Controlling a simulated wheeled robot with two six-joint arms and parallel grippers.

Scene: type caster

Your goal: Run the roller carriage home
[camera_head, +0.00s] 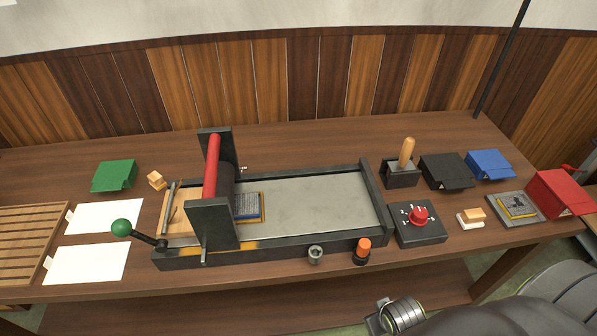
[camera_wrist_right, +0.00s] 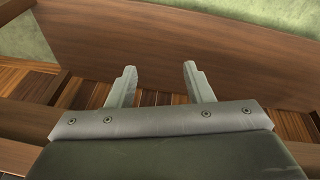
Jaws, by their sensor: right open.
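The roller carriage (camera_head: 212,215) stands near the left end of the long press bed (camera_head: 320,200). It has dark side plates, a red bar across the top and a dark roller. A crank with a green ball knob (camera_head: 121,227) sticks out at the left front of the press. A blue-grey block in a yellow-edged frame (camera_head: 247,206) lies on the bed just right of the carriage, partly hidden by it. My right gripper (camera_wrist_right: 158,72) is open and empty in the right wrist view, below the tabletop's level or beside the table's wooden parts. My left gripper is not in view.
White sheets (camera_head: 85,265) and a slatted rack (camera_head: 22,240) lie at the left. An orange-topped button (camera_head: 363,250) and a nut-like piece (camera_head: 315,255) stand at the front. A red-knob box (camera_head: 419,220), a wooden-handled tool (camera_head: 405,160) and coloured boxes (camera_head: 489,164) occupy the right.

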